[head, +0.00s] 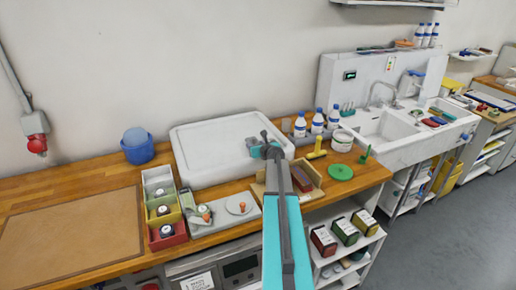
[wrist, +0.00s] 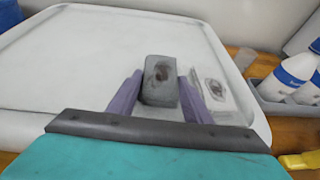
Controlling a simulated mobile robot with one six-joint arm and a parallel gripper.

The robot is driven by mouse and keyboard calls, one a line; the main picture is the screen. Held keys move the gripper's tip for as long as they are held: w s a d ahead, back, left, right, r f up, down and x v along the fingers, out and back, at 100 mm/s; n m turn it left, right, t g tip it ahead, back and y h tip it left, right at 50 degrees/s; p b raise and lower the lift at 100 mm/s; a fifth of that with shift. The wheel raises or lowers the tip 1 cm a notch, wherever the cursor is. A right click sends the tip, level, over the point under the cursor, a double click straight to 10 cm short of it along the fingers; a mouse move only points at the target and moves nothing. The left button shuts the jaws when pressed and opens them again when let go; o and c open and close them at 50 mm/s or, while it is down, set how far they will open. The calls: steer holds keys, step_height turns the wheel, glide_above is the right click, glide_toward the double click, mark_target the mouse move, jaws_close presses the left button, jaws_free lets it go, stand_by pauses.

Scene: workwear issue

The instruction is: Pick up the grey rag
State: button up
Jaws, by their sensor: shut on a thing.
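The grey rag (wrist: 160,72) shows in the wrist view as a small folded grey block with a dark brown stain. It sits between the two purple fingers of my gripper (wrist: 162,88), which are shut on it. In the head view my gripper (head: 264,150) is over the right part of the large white tray (head: 205,145); the rag is hard to make out there. The tray also fills most of the wrist view (wrist: 75,65). I cannot tell whether the rag touches the tray or hangs just above it.
White bottles with blue caps (head: 318,122) stand right of the tray. A blue tub (head: 137,150) stands to its left. Coloured bins (head: 164,213) and a cardboard box (head: 318,183) lie in front. A green disc (head: 340,172) is near the right edge. The brown mat (head: 70,240) is clear.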

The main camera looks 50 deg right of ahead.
steer(key=shift+r+b, duration=0.35)
steer(key=shift+r, duration=0.5)
steer(key=s+d+r+b, duration=0.1)
steer(key=s+d+b, duration=0.1)
steer(key=s, duration=0.5)
steer(key=s+d+r+b, duration=0.1)
steer(key=s+b, duration=0.3)
steer(key=s, duration=0.4)
steer(key=shift+s+d, duration=0.15)
steer(key=shift+d, duration=0.7)
